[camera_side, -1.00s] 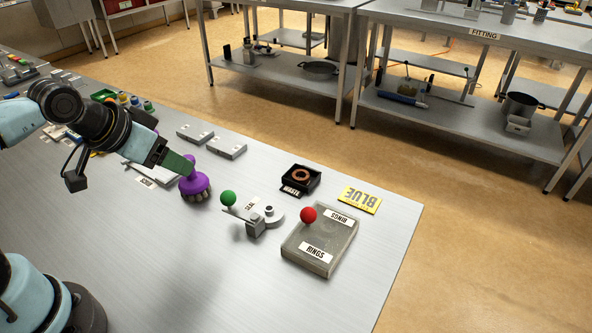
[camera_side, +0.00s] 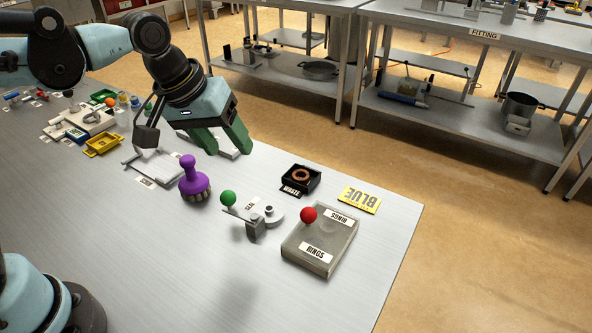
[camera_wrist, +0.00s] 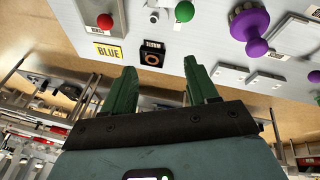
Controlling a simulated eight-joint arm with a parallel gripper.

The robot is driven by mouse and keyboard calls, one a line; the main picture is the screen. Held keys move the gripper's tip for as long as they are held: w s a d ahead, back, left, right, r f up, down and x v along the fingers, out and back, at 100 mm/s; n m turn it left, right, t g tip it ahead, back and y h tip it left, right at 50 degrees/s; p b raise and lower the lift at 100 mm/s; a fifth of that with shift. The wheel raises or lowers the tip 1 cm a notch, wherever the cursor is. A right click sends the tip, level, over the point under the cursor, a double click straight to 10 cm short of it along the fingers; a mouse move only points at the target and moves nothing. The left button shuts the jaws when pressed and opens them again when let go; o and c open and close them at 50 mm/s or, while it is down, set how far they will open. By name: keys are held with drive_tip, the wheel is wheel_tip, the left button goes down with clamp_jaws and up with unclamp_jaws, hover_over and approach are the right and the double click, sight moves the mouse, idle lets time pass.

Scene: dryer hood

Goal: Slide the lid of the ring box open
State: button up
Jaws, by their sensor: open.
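The ring box (camera_side: 320,240) is a grey, flat box at the right front of the table, with two "RINGS" labels and a red ball knob (camera_side: 308,214) on its lid. The lid looks shut. In the wrist view the box (camera_wrist: 97,10) is partly cut off at the top left, with its red knob (camera_wrist: 105,21). My gripper (camera_side: 232,150) has green fingers and is open and empty. It hangs above the table's back edge, behind the purple-handled brush and well to the left of the box. The wrist view shows the two fingers (camera_wrist: 165,85) apart with nothing between them.
A purple-handled brush (camera_side: 194,180) stands left of a grey fixture with a green knob (camera_side: 228,198). A black waste tray (camera_side: 300,178) holding a copper-coloured ring and a yellow "BLUE" card (camera_side: 360,199) lie behind the box. The front table surface is clear.

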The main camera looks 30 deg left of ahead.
sight(308, 209)
drive_tip(key=w+d+f+n+g, duration=0.1)
drive_tip(key=w+d+n+g, duration=0.25)
drive_tip(key=d, duration=0.75)
drive_tip(key=shift+t, duration=0.25)
drive_tip(key=f, duration=0.4)
drive_tip(key=w+d+f, duration=0.1)
drive_tip(key=f, duration=0.7)
drive_tip(key=shift+w+d, duration=0.15)
drive_tip(key=shift+d, duration=0.25)
clamp_jaws()
